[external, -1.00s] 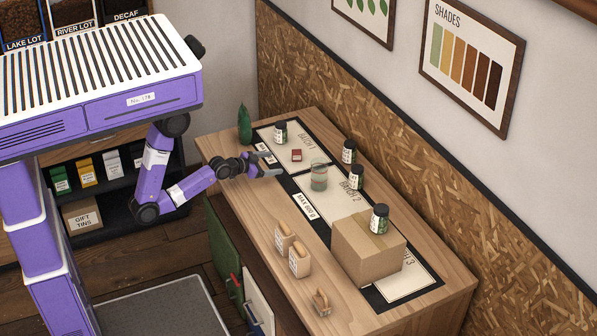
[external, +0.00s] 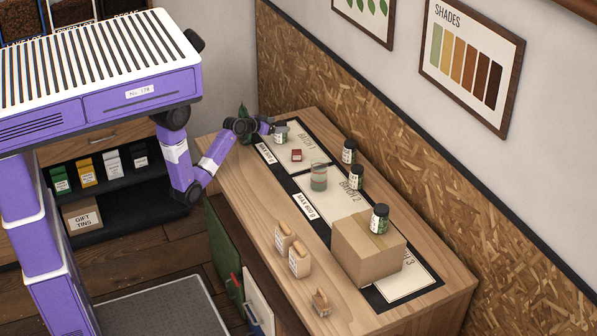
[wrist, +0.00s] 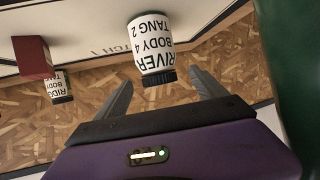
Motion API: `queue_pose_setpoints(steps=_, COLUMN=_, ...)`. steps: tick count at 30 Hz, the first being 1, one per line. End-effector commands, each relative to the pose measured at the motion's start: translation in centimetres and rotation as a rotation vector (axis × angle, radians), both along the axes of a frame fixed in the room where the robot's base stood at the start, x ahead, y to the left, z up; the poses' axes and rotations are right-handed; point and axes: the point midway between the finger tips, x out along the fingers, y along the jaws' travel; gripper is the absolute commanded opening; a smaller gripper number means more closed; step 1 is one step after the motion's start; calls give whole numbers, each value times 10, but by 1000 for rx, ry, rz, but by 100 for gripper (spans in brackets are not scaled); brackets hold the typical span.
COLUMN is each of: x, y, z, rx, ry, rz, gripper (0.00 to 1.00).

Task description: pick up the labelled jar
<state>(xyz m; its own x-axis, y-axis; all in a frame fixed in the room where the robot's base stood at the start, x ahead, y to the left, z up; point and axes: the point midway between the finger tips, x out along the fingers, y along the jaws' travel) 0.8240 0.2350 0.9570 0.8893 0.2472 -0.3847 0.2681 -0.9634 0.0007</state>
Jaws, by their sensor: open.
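A white-labelled jar with a black lid (external: 281,139) stands at the far end of the counter, on the Batch 1 card. In the wrist view this jar (wrist: 152,42) appears inverted, its label reading "RIVER BODY 4 TANG 2". My gripper (external: 274,128) is beside the jar in the external view and partly overlaps it. In the wrist view my gripper (wrist: 161,82) is open and empty, with the fingertips apart on either side of the lid end. I cannot tell whether a finger touches the jar.
Other labelled jars stand along the wall side (external: 349,152), (external: 356,177), and one sits on a cardboard box (external: 366,250). A small red box (external: 297,155) and a glass (external: 319,176) are nearby. A green object (external: 243,111) stands behind my wrist.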

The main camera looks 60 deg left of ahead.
Motion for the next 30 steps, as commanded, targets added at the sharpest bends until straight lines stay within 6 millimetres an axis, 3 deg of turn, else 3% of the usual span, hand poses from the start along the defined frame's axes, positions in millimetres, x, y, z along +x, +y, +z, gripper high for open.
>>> queue_pose_setpoints(steps=3, x=-1, y=0, z=-17, rx=-2, ry=1, rz=1, gripper=81)
queue_pose_setpoints(steps=12, x=-1, y=0, z=-41, rx=-1, ry=2, rz=1, gripper=81)
queue_pose_setpoints(steps=21, x=40, y=11, z=-54, rx=2, ry=-2, rz=1, gripper=81)
queue_pose_setpoints(steps=30, x=44, y=12, z=-57, rx=3, ry=-1, rz=0, gripper=81)
